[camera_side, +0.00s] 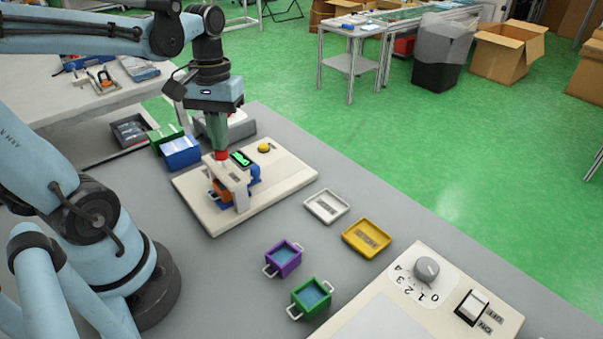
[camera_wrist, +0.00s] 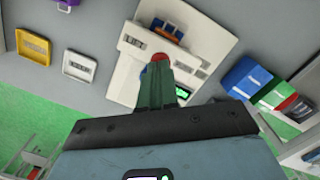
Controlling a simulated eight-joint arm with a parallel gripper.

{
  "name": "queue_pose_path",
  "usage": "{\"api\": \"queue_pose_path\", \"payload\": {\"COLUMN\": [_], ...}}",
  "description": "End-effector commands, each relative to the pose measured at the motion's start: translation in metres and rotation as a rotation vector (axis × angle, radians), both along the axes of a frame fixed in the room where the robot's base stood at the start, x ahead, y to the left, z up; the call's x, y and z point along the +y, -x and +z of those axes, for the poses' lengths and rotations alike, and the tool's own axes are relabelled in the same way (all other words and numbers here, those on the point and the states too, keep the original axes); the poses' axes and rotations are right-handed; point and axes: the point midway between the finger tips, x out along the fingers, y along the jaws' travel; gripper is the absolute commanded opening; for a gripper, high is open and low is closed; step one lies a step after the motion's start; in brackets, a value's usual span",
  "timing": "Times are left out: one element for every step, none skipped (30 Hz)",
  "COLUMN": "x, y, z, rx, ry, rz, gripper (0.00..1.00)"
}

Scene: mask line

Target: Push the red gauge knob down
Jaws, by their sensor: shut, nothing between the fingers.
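The red gauge knob (camera_side: 221,155) sits on top of a white gauge stand (camera_side: 233,180) on a cream base plate (camera_side: 290,175). In the wrist view the knob (camera_wrist: 160,57) shows as a small red cap just beyond the fingertips. My gripper (camera_side: 218,146) has green fingers that are shut and empty, pointing straight down right over the knob. The tips appear to meet the knob's top; whether they touch is hard to tell. In the wrist view the gripper (camera_wrist: 158,66) hides part of the knob and stand.
An orange and blue part (camera_side: 220,190) sits under the stand. A yellow button (camera_side: 264,147) and a small green screen (camera_side: 241,158) are on the plate. Blue and green bins (camera_side: 181,153) stand behind left. White (camera_side: 327,206) and yellow (camera_side: 367,238) trays lie to the right.

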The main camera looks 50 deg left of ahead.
Motion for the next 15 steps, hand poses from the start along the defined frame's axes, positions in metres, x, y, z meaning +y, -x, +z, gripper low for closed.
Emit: {"api": "queue_pose_path", "payload": {"x": [0.0, 0.0, 0.0, 0.0, 0.0, 0.0, 0.0, 0.0, 0.0, 0.0, 0.0, 0.0, 0.0, 0.0, 0.001], "y": [0.0, 0.0, 0.0, 0.0, 0.0, 0.0, 0.0, 0.0, 0.0, 0.0, 0.0, 0.0, 0.0, 0.0, -0.001], "z": [0.0, 0.0, -0.001, -0.002, -0.004, -0.008, -0.011, -0.014, -0.018, -0.019, -0.018, -0.018, -0.018, -0.018, -0.018], "rx": [0.0, 0.0, 0.0, 0.0, 0.0, 0.0, 0.0, 0.0, 0.0, 0.0, 0.0, 0.0, 0.0, 0.0, 0.0], "ry": [0.0, 0.0, 0.0, 0.0, 0.0, 0.0, 0.0, 0.0, 0.0, 0.0, 0.0, 0.0, 0.0, 0.0, 0.0], "rz": [0.0, 0.0, 0.0, 0.0, 0.0, 0.0, 0.0, 0.0, 0.0, 0.0, 0.0, 0.0, 0.0, 0.0, 0.0], "gripper": [0.0, 0.0, 0.0, 0.0, 0.0, 0.0, 0.0, 0.0, 0.0, 0.0, 0.0, 0.0, 0.0, 0.0, 0.0]}}
